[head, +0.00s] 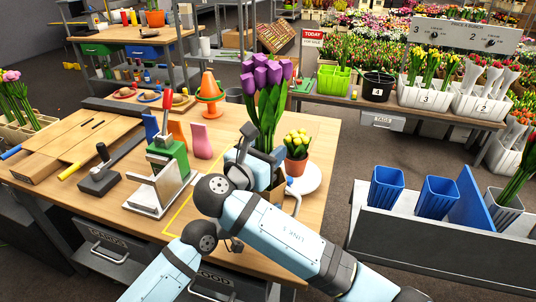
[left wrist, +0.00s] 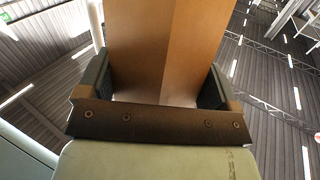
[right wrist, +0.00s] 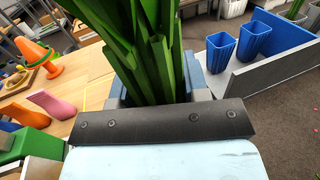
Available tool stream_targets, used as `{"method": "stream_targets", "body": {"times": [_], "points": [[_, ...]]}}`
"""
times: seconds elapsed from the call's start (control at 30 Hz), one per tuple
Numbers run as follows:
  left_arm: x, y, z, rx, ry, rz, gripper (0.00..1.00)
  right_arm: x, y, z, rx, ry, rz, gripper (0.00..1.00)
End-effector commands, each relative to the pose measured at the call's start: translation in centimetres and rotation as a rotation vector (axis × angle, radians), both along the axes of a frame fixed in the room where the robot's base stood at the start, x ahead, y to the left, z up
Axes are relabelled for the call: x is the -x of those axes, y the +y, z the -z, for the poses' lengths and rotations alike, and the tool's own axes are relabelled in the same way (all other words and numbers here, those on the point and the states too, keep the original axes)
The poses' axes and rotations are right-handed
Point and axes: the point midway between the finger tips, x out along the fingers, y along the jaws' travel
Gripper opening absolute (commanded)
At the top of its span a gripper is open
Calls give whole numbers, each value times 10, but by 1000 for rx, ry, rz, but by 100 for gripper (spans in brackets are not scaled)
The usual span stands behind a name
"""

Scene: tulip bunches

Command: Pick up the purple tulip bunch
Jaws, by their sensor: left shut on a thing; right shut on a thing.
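The purple tulip bunch (head: 268,75) stands upright above the wooden table in the head view, purple heads on top and green stems below. My right gripper (head: 257,155) is shut around its lower stems. In the right wrist view, the green stems (right wrist: 150,45) sit between the fingers of my right gripper (right wrist: 158,92). The stem ends are hidden, so I cannot tell whether they touch anything. In the left wrist view, my left gripper (left wrist: 158,85) is shut on a brown, flat-faced thing (left wrist: 185,50). My right arm hides the left fingers in the head view.
A green and grey device (head: 160,180), a pink sleeve (head: 201,141) and an orange cone (head: 209,92) are to the left. Blue bins (head: 386,187) stand at the right.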

Motion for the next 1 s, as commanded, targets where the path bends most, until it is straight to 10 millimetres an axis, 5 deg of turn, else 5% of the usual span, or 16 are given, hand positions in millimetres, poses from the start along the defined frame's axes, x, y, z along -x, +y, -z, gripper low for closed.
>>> {"method": "stream_targets", "body": {"times": [0.6,1.0], "points": [[0,0,0,-1,1,0,61,0,0,-148,-2,-5,-1,9],[0,0,0,-1,1,0,61,0,0,-173,-1,-1,0,9]]}}
